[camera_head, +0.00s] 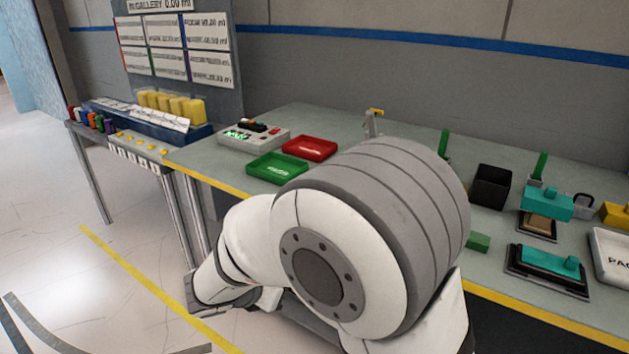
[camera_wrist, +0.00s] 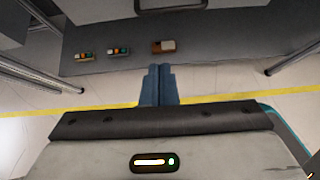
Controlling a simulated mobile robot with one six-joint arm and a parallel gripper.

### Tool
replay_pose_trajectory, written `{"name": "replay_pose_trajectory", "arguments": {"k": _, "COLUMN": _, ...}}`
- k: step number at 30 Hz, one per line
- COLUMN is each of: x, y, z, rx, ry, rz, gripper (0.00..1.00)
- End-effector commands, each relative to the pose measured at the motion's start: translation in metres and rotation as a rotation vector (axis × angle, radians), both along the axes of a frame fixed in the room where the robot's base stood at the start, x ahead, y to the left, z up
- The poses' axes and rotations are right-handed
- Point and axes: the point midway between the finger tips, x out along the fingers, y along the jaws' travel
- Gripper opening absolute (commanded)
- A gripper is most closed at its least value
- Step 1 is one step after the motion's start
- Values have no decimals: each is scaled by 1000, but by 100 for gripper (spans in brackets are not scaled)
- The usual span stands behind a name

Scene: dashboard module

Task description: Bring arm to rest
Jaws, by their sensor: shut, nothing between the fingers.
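My arm fills the lower middle of the head view as large white and grey links, folded in front of the workbench (camera_head: 345,118). My gripper (camera_wrist: 159,70) shows in the wrist view as two blue-grey fingers held together, with nothing between them. The fingers point over the floor, near the yellow floor line (camera_wrist: 222,98). I cannot make out the fingertips in the head view. The arm hides part of the bench's middle and front edge.
A green tray (camera_head: 277,168), a red tray (camera_head: 309,148) and a control box (camera_head: 254,136) stand on the bench's left. A black bin (camera_head: 491,186) and teal-topped fixtures (camera_head: 547,203) stand on the right. A side table (camera_head: 135,152) stands at far left. Floor at left is clear.

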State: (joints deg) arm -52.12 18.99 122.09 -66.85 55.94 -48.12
Motion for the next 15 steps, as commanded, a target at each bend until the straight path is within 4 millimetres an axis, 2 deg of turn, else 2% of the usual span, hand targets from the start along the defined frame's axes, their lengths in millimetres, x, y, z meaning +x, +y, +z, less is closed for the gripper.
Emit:
{"name": "replay_pose_trajectory", "arguments": {"k": 2, "x": 1, "y": -18, "z": 14, "rx": 47, "ry": -3, "rz": -78, "gripper": 0}}
{"name": "replay_pose_trajectory", "arguments": {"k": 5, "x": -2, "y": -63, "z": 41, "rx": 173, "ry": -12, "rz": -287, "gripper": 0}}
{"name": "replay_pose_trajectory", "arguments": {"k": 7, "x": -11, "y": -103, "z": 64, "rx": 297, "ry": -29, "rz": -494, "gripper": 0}}
{"name": "replay_pose_trajectory", "arguments": {"k": 9, "x": -25, "y": -142, "z": 86, "rx": 432, "ry": -54, "rz": -724, "gripper": 0}}
{"name": "replay_pose_trajectory", "arguments": {"k": 12, "x": -52, "y": -186, "z": 113, "rx": 625, "ry": -102, "rz": -1047, "gripper": 0}}
{"name": "replay_pose_trajectory", "arguments": {"k": 15, "x": -81, "y": -219, "z": 137, "rx": 815, "ry": -163, "rz": -1367, "gripper": 0}}
